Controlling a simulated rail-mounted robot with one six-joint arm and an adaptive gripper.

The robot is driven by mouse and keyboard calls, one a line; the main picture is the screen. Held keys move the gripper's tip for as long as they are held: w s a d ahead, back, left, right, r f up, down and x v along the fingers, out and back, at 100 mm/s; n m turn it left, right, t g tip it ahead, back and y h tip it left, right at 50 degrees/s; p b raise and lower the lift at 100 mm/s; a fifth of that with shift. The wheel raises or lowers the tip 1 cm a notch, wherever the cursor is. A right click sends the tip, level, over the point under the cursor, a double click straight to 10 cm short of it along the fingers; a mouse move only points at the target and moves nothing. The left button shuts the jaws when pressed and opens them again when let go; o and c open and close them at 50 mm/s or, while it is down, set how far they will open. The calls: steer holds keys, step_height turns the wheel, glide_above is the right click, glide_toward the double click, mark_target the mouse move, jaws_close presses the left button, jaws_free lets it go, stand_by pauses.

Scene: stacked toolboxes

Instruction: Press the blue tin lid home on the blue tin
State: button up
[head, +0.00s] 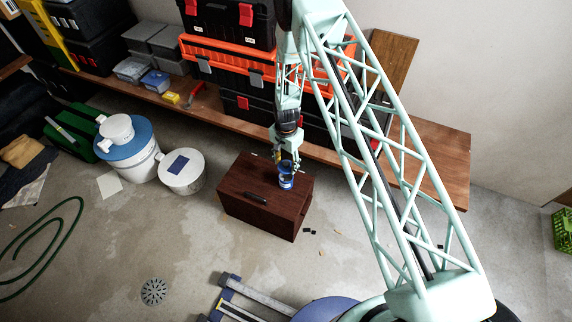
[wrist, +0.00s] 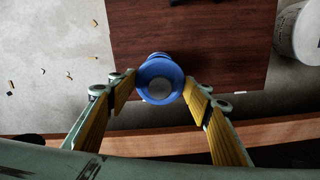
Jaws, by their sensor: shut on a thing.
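The blue tin (head: 286,183) stands upright near the right end of the dark wooden box's top (head: 252,183). My gripper (head: 283,165) is directly above it, pointing down. In the wrist view, my gripper's yellow-padded fingers (wrist: 160,80) are shut on the blue tin lid (wrist: 160,94), which shows as a blue ring with a grey middle. Part of the blue tin (wrist: 158,56) shows just behind the lid. The lid hides most of the tin there. I cannot tell whether the lid is fully seated or a small gap is left.
The wooden bench (head: 420,160) with stacked toolboxes (head: 240,65) runs behind the box. A white bucket (head: 182,172) and a blue-lidded bucket (head: 142,168) stand to the left. A blue-and-grey frame (head: 240,300) lies in front.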

steer(key=shift+f, duration=0.15)
steer(key=shift+f+b, duration=1.7)
steer(key=shift+f, duration=1)
steer(key=shift+f, duration=1.05)
stand_by(0.6)
steer(key=o, duration=0.8)
steer(key=shift+o, duration=0.2)
steer(key=shift+r, duration=6)
